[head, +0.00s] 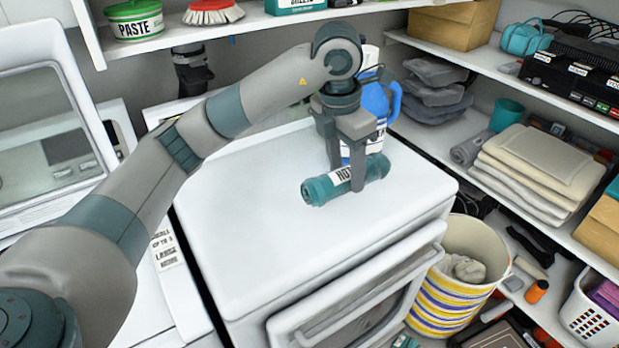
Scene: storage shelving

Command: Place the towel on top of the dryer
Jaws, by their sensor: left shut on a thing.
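The dryer (255,235) is the white machine in the middle of the head view, with a broad flat top and a front door partly visible below. My left gripper (357,178) is over the rear right part of the dryer top, pointing down. It is shut on a teal roll (320,190) with a white label, which looks like the rolled towel. The roll lies level, low over the dryer top; I cannot tell whether it touches. The fingers hide part of the roll. My right gripper is not in view.
A blue-and-white jug (375,100) stands just behind my left gripper. Shelves on the right hold folded towels (540,160) and a grey roll (470,148). A striped basket (460,275) stands right of the dryer. The left and front of the dryer top are clear.

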